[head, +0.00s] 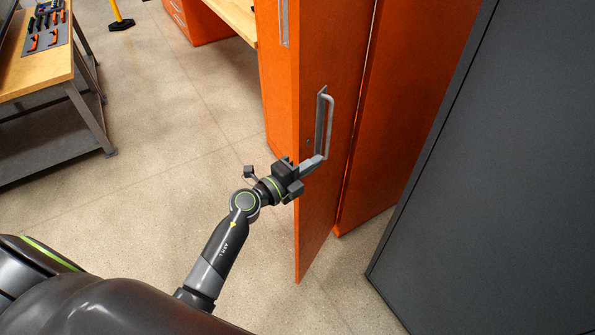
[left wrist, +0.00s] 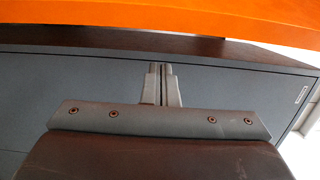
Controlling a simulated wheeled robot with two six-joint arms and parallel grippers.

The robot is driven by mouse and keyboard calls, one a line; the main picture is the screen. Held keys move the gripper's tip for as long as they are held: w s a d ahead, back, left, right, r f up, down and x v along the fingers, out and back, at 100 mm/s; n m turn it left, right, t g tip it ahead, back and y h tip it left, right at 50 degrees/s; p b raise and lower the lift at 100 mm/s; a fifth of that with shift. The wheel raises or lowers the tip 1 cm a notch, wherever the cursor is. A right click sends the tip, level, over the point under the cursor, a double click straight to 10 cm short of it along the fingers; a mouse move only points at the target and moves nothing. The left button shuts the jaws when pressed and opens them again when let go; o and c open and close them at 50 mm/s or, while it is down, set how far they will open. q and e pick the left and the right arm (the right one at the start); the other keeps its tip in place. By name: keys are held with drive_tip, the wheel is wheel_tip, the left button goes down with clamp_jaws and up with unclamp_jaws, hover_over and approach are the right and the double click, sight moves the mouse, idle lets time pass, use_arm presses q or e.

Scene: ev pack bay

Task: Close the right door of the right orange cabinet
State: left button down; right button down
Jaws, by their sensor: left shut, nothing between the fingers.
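The orange cabinet (head: 405,110) stands right of centre in the head view. Its orange door (head: 322,205) with a vertical grey bar handle (head: 327,125) stands out from the body, partly open. My left gripper (head: 318,161) is shut and empty, its fingertips at the lower end of the handle. I cannot tell whether they touch the door or handle. In the left wrist view the closed fingers (left wrist: 162,70) point toward a dark grey surface, with an orange band (left wrist: 160,16) across the top. My right gripper is not in view.
A large dark grey cabinet (head: 490,190) stands close on the right. Another orange panel with a handle (head: 283,22) is at the top. A workbench with tools (head: 40,75) is at upper left. The concrete floor (head: 130,180) between is clear.

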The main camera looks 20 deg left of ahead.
sight(297, 160)
use_arm(q)
drive_tip(key=shift+w+a+f, duration=0.15)
drive_tip(key=shift+a, duration=1.75)
